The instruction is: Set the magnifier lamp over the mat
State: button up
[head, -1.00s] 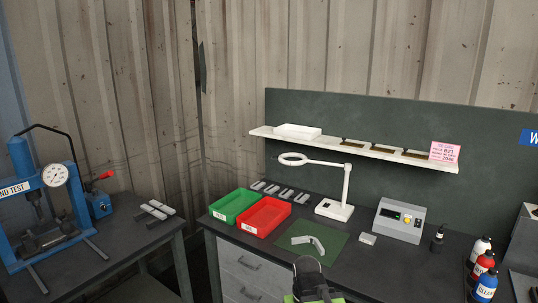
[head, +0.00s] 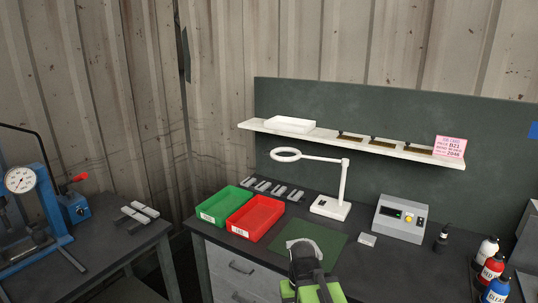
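The white magnifier lamp (head: 343,183) stands on the bench behind the mat. Its square base (head: 330,208) is at the mat's back right. Its ring head (head: 286,155) reaches out to the left, above the row of small grey parts and not over the mat. The dark green mat (head: 327,241) lies flat on the bench. My arm, black and bright green, rises from the bottom edge in front of the mat.
A green bin (head: 224,205) and a red bin (head: 256,217) stand left of the mat. A grey control box (head: 400,218) and several bottles (head: 489,264) stand to the right. A shelf (head: 350,142) runs behind the lamp. A blue press (head: 30,210) stands on the left table.

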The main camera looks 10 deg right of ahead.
aim_at(345, 161)
jog(key=u, duration=0.5)
jog(key=i, duration=0.8)
jog(key=u, duration=1.7)
jog(key=i, duration=0.2)
jog(key=u, duration=0.2)
jog(key=k, duration=0.15)
jog(key=u, duration=2.25)
jog(key=k, duration=0.2)
jog(key=z, duration=0.45)
